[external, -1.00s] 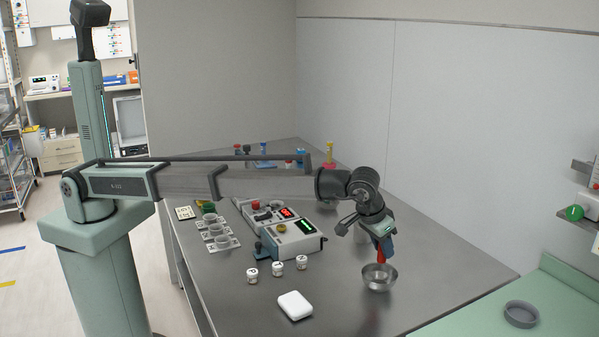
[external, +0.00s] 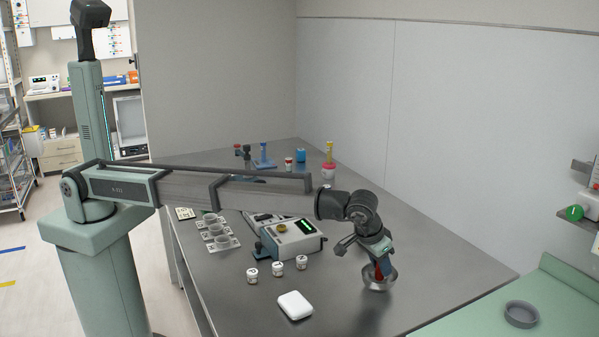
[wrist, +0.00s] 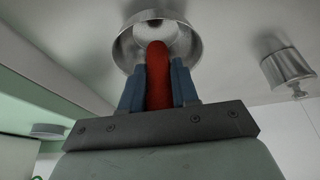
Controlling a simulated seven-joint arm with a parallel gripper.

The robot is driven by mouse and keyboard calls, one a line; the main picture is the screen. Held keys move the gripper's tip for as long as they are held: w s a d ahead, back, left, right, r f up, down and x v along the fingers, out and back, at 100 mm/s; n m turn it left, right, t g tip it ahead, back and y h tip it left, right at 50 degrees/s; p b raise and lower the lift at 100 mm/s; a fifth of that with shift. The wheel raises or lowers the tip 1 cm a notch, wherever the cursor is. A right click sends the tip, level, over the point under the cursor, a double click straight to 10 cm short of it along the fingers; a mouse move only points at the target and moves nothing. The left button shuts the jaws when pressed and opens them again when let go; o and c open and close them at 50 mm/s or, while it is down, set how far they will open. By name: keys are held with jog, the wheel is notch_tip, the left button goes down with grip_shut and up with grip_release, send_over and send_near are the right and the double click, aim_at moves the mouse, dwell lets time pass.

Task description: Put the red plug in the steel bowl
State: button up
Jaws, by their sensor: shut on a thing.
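The steel bowl (external: 378,284) stands on the metal table at the right front, and it fills the top middle of the wrist view (wrist: 124,45). My gripper (external: 383,266) is low over the bowl and points down into it. In the wrist view its blue fingers (wrist: 158,82) are shut on the red plug (wrist: 158,75), one on each side. The plug's far end reaches over the bowl's opening. I cannot tell whether the plug touches the bowl's inside.
A white rounded case (external: 295,305) and several small white jars (external: 277,268) lie left of the bowl. A device with a green display (external: 297,238) stands behind them. A steel container (wrist: 287,68) shows at right in the wrist view. A grey round dish (external: 521,314) rests on the green surface.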

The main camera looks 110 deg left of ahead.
jog(key=o, duration=1.1)
jog(key=shift+c, duration=0.2)
